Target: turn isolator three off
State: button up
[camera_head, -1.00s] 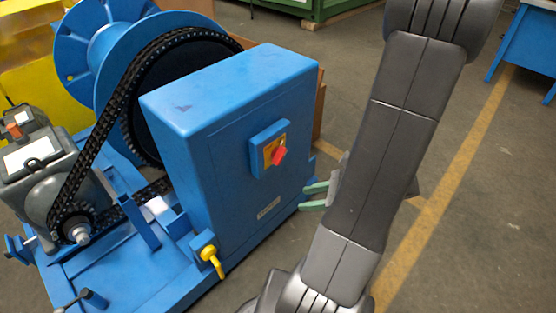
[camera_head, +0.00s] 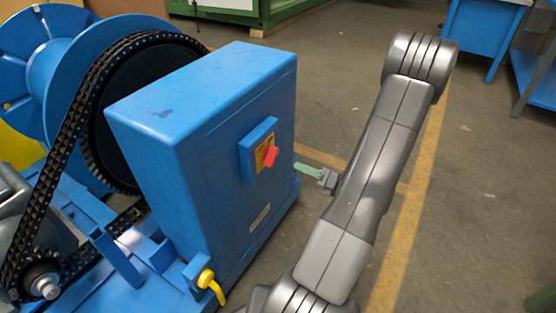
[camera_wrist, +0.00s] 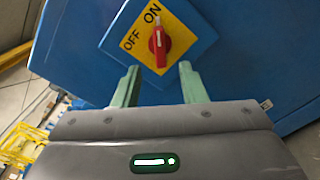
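The isolator is a red rotary knob (camera_head: 270,156) on a yellow plate, set in a raised blue block on the side of a tall blue cabinet (camera_head: 225,180). In the wrist view the red knob (camera_wrist: 160,44) stands upright on its yellow plate (camera_wrist: 178,30), with its white mark toward the ON label; OFF is printed to its left. My gripper (camera_wrist: 160,78) is open, with its two pale green fingers apart and nothing between them. The knob lies just beyond the fingertips, roughly centred between them. In the head view my gripper (camera_head: 308,169) is right of the knob, partly hidden.
A black chain (camera_head: 62,150) runs on sprockets left of the cabinet, with a blue spool (camera_head: 70,65) behind. A yellow hooked handle (camera_head: 211,284) sits low at the cabinet's front corner. Open floor with yellow lines (camera_head: 410,225) lies to the right.

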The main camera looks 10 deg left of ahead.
aim_at(276, 156)
jog(key=b+x, duration=0.1)
jog(key=x, duration=0.8)
jog(key=shift+a+b, duration=0.1)
jog(key=shift+b, duration=0.25)
grip_shut()
